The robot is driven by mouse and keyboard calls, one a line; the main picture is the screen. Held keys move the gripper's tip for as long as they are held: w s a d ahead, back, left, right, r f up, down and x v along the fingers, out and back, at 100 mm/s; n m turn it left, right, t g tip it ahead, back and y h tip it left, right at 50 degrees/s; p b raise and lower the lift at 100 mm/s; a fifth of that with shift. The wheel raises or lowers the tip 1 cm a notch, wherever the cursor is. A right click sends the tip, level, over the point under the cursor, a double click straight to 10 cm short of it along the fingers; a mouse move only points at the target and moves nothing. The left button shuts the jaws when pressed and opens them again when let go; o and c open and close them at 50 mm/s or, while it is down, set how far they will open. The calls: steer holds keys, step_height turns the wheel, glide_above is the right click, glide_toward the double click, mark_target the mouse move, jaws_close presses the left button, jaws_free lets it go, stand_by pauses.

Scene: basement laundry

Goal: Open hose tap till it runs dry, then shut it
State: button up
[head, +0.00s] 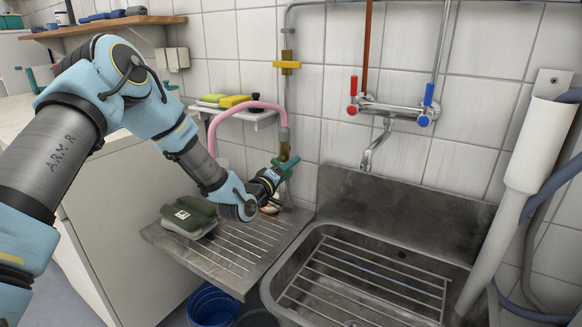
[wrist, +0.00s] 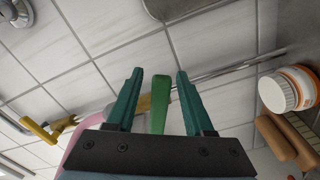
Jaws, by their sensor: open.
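The hose tap has a green lever (wrist: 159,103), which in the wrist view stands between the two teal fingers of my gripper (wrist: 157,75). Gaps show on both sides of the lever, so the fingers are spread around it and not closed on it. In the head view my gripper (head: 273,178) reaches the tap on the wall pipe, just left of the sink. The brass tap body (head: 284,149) shows just above it, with a pink hose (head: 225,115) curving off to the left. My gripper partly hides the tap, and I see no water running.
A yellow-handled valve (head: 287,64) sits higher on the same pipe. The steel sink (head: 330,225) is to the right, under a mixer tap (head: 390,110) with red and blue handles. A dark green bundle (head: 189,215) lies on the drainboard (head: 235,255). A white tub (wrist: 288,90) stands near my gripper.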

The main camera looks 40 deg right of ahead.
steer(key=shift+w+d, duration=0.1)
steer(key=shift+d, duration=0.25)
steer(key=shift+c, duration=0.3)
jaws_close()
